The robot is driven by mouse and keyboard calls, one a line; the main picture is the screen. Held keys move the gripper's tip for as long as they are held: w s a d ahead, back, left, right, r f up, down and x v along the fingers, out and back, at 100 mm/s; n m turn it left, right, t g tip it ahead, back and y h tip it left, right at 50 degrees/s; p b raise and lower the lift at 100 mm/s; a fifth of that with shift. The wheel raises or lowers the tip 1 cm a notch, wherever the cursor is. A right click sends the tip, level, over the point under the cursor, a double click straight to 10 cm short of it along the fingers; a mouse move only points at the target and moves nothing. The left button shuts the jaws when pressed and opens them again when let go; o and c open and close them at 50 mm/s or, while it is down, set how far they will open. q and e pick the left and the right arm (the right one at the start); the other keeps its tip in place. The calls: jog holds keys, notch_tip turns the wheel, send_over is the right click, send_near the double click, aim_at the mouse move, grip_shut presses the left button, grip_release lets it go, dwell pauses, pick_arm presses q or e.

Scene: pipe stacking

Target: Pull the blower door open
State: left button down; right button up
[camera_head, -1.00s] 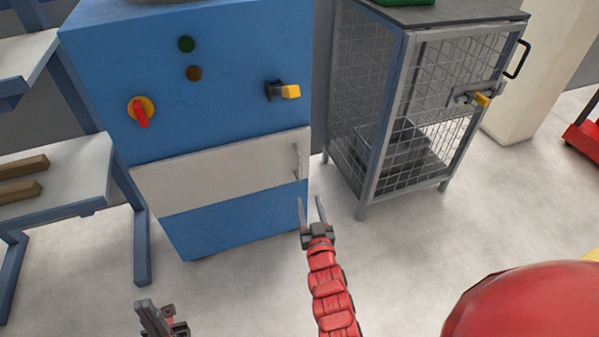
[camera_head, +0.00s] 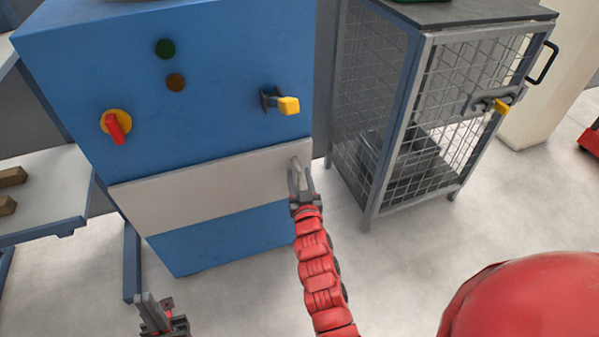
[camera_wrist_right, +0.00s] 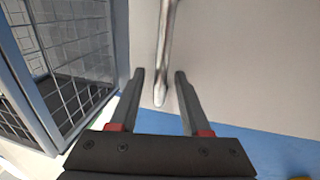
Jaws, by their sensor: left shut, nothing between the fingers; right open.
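The blower door is a pale grey-white panel (camera_head: 205,188) across the front of a blue cabinet (camera_head: 150,110), and it looks shut. Its handle (camera_head: 296,166) is a short upright bar near the panel's right edge. In the right wrist view the handle (camera_wrist_right: 163,60) hangs between the two finger lines, its lower end near the fingertips. My right gripper (camera_head: 301,175) is open at the handle, with its fingers either side of it; contact cannot be told. It also shows in the wrist view (camera_wrist_right: 160,78). My left gripper (camera_head: 152,312) is shut and empty at the bottom left, away from the cabinet.
A mesh cage cabinet (camera_head: 420,120) with a yellow-tipped latch (camera_head: 500,105) stands right of the blue cabinet. A red knob (camera_head: 115,126) and a yellow-tipped switch (camera_head: 287,105) sit above the door. A shelf (camera_head: 50,200) stands left. Floor in front is clear.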

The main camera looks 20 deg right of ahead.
grip_shut()
dwell(1.5)
